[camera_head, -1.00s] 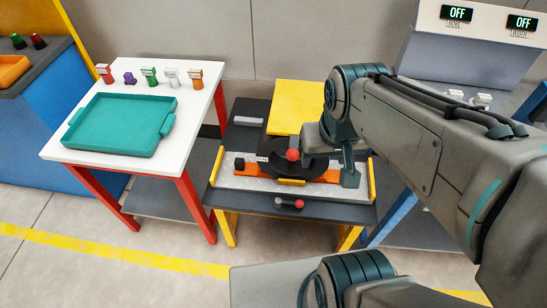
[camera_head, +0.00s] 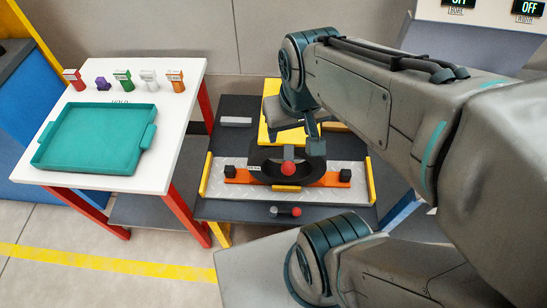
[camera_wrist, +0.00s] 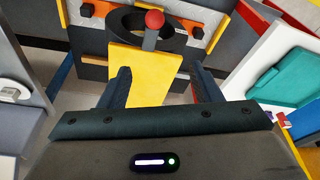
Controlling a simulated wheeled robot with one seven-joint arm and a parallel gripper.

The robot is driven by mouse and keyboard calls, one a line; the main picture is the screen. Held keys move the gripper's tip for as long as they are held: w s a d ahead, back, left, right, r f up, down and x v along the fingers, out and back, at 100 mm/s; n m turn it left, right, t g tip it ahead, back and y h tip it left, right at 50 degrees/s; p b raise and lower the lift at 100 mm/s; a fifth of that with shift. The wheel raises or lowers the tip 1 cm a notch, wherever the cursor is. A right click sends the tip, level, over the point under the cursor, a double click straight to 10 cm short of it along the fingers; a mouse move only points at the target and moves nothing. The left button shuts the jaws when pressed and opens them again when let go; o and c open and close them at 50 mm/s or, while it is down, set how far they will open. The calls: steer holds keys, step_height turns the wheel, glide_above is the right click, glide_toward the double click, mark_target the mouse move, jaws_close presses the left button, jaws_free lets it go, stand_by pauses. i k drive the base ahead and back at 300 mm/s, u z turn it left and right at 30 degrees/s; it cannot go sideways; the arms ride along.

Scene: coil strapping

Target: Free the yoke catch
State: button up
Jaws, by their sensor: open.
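A black ring (camera_head: 262,172) sits over an orange bar (camera_head: 240,177) on the metal-plated bench. A red ball knob (camera_head: 288,168) stands at the ring's front; in the wrist view the red knob (camera_wrist: 154,20) tops a grey stem. A second small lever with a red end (camera_head: 285,211) lies at the bench's front edge. I cannot tell which part is the yoke catch. My gripper (camera_head: 314,142) is above the ring's back right side, near the yellow plate (camera_head: 268,137). In the wrist view my gripper (camera_wrist: 161,78) is open and empty, with the yellow plate beyond its fingers.
Black blocks (camera_head: 345,175) stand at the bar's ends, and a yellow rail (camera_head: 371,180) edges the right side. A white table (camera_head: 165,170) on the left holds a teal tray (camera_head: 95,138) and several coloured labelled items. A control panel (camera_head: 480,12) reads OFF.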

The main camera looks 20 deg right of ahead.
mark_target(296, 211)
steer(key=k, duration=0.5)
steer(key=z, duration=1.5)
steer(key=k, duration=0.6)
steer(key=u, duration=1.35)
steer(key=i, duration=0.5)
